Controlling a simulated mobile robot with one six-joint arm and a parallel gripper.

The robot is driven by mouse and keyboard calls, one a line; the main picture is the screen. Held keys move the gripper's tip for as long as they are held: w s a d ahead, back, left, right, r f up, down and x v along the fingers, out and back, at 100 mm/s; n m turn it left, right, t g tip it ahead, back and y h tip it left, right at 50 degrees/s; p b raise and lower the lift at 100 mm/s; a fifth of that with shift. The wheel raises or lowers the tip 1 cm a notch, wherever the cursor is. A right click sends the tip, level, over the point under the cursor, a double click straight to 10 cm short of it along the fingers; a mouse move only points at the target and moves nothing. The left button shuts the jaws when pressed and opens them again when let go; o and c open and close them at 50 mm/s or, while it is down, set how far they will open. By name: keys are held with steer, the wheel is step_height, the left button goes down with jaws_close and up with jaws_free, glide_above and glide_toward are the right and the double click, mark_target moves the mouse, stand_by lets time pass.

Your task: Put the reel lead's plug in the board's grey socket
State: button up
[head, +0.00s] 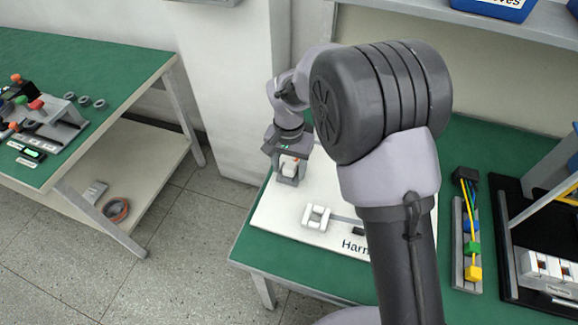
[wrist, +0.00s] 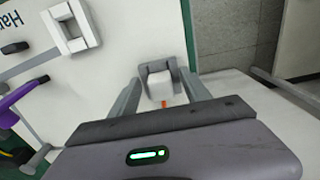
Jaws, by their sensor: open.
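The white board (head: 275,222) lies on the green bench. My gripper (head: 288,178) is over its left end, pointing down. In the wrist view my gripper (wrist: 161,88) is open, with one finger on each side of a white plug-like block (wrist: 160,86). A short orange piece, perhaps its lead, shows below the block. A grey housing (wrist: 156,67), which looks like the grey socket, stands directly behind the block. The block appears to be in or against it; I cannot tell how deep it sits. Most of the lead and the reel are hidden or not identifiable.
A white open frame (head: 316,216) stands on the board; it also shows in the wrist view (wrist: 70,27). A rail with coloured blocks (head: 472,250) lies to the right. A second green bench (head: 100,62) stands left across a floor gap. My arm hides the board's right part.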

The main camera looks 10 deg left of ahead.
step_height(320, 180, up, 18)
steer(key=p, duration=0.7)
steer(key=shift+f, duration=0.25)
steer(key=shift+f, duration=0.1)
